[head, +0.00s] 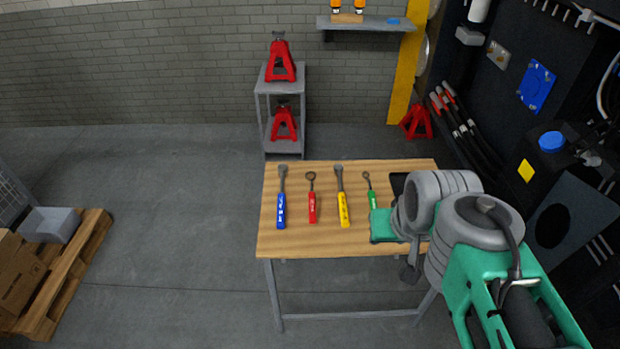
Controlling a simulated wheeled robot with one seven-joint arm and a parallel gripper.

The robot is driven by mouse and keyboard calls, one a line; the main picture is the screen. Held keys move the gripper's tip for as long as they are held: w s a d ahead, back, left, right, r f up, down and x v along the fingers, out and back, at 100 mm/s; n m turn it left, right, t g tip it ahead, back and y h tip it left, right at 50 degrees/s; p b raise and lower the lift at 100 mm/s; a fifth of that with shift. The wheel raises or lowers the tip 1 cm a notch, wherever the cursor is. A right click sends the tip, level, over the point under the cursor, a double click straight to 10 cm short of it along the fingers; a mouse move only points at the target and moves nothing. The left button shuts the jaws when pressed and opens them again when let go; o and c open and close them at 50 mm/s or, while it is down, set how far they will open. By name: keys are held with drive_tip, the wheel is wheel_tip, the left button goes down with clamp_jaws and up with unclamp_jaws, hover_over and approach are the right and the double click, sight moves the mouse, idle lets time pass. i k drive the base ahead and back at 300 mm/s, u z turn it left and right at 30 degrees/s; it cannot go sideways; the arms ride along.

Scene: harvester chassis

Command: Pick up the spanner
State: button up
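Several hand tools lie in a row on the wooden table (300,243), handles toward the near edge. From left to right they have a blue handle (281,212), a red handle (313,207), a yellow handle (344,209) and a green handle (373,200). The red and green ones have small ring-like heads; the blue and yellow ones have longer grey heads. Which one is the spanner I cannot tell for sure. My arm is folded over the table's right side, beside the green-handled tool. A dark part that may be my gripper (410,271) hangs at the near edge; its fingers are not clear.
A dark flat item (398,184) lies partly hidden behind my arm. A grey shelf (283,93) with red jack stands is behind the table. The dark machine chassis (510,110) stands at right. A pallet (70,265) with boxes is at left; the floor between is clear.

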sight(312, 204)
drive_tip(key=z, duration=0.05)
drive_tip(key=i, duration=1)
drive_tip(key=u, duration=3.2)
